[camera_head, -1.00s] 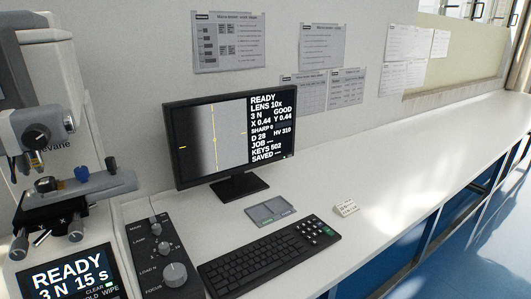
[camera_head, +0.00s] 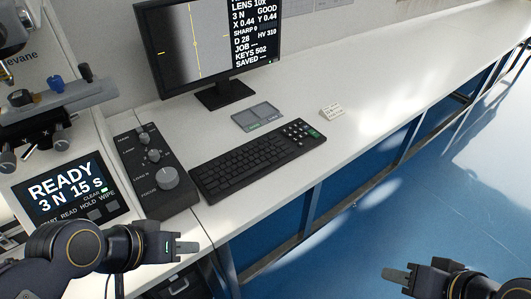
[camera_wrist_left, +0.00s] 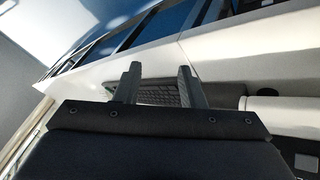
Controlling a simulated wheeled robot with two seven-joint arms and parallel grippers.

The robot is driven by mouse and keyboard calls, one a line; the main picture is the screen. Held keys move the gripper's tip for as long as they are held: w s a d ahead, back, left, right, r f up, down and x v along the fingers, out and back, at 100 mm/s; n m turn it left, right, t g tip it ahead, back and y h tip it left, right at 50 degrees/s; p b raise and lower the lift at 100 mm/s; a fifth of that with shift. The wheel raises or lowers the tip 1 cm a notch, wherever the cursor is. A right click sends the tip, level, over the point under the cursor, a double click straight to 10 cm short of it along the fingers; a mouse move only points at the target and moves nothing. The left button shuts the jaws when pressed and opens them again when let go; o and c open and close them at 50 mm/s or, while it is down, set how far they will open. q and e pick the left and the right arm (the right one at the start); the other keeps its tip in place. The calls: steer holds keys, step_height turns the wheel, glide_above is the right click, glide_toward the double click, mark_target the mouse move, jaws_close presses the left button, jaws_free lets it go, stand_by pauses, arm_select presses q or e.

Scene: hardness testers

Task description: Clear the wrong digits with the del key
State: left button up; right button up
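The black keyboard (camera_head: 245,165) lies on the white bench, with a number pad (camera_head: 300,133) and a green key at its right end. The del key cannot be made out. The monitor (camera_head: 210,50) behind it shows "KEYS 502" and "JOB" with dashes; its top is cut off. My left gripper (camera_head: 186,247) is in front of the bench's near edge, left of and nearer than the keyboard, touching nothing. In the left wrist view its two fingers (camera_wrist_left: 160,84) are apart and empty, with the keyboard (camera_wrist_left: 158,93) beyond. My right gripper (camera_head: 395,275) is at the lower right, over the floor, well away from the keyboard.
A control box with knobs (camera_head: 157,175) stands left of the keyboard. The tester's panel (camera_head: 72,192) reads "READY 3 N 15 s". A grey two-part pad (camera_head: 257,116) and a small white card (camera_head: 331,111) lie behind the keyboard. The bench farther right is clear.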

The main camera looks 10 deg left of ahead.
arm_select(q)
steer(key=shift+c, duration=0.5)
jaws_close()
stand_by(1.1)
